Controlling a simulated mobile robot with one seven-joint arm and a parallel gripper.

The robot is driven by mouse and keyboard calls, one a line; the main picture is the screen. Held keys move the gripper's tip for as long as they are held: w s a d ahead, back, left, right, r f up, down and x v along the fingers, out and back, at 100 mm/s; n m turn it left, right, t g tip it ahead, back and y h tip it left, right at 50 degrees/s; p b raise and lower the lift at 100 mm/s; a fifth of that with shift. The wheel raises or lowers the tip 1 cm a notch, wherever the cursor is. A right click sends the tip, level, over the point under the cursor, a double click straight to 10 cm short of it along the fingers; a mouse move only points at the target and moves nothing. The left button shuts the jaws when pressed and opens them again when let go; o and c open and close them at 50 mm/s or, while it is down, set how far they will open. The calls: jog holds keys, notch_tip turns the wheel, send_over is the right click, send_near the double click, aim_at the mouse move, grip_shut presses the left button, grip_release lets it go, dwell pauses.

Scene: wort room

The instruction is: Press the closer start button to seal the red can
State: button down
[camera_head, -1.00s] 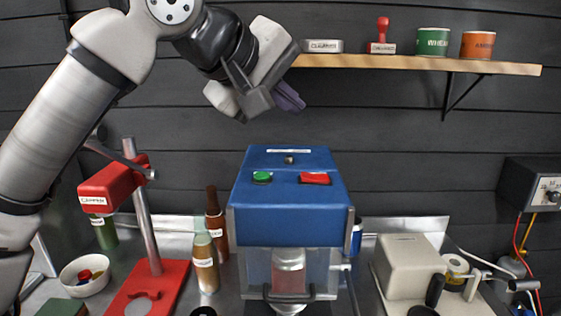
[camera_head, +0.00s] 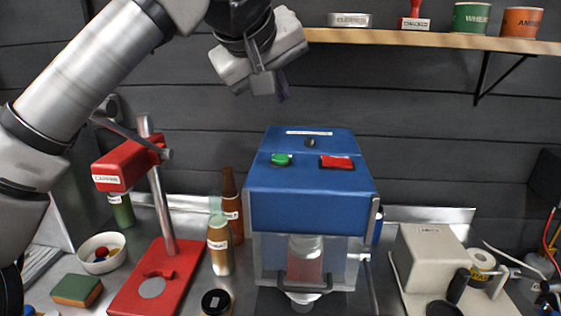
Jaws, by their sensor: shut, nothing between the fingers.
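The closer is a blue-topped machine (camera_head: 310,200) in the middle of the bench. On its top are a green button (camera_head: 281,159) at left and a red button (camera_head: 337,162) at right. A red can (camera_head: 305,262) stands upright inside its clear lower chamber, behind a dark handle (camera_head: 303,284) and seen through the clear front. My gripper (camera_head: 281,92) is shut and empty. It hangs in the air above the closer's back left, apart from the green button, fingers pointing down.
A red capper stand (camera_head: 160,275), brown bottle (camera_head: 232,208) and amber bottle (camera_head: 220,250) stand left of the closer. A cream machine (camera_head: 432,258) stands at right. A wooden shelf (camera_head: 400,39) with tins and a stamp spans the wall at upper right.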

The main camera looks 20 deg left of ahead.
aim_at(278, 160)
notch_tip(278, 160, down, 7)
jog(key=b, duration=0.5)
jog(key=shift+b, duration=0.4)
jog(key=shift+f, duration=0.35)
dwell(1.1)
jog(key=shift+f+b, duration=0.3)
jog(key=shift+f, duration=0.1)
jog(key=shift+f, duration=0.4)
dwell(0.4)
jog(key=shift+r, duration=0.1)
jog(key=shift+r+p, duration=0.65)
jog(key=shift+r, duration=0.1)
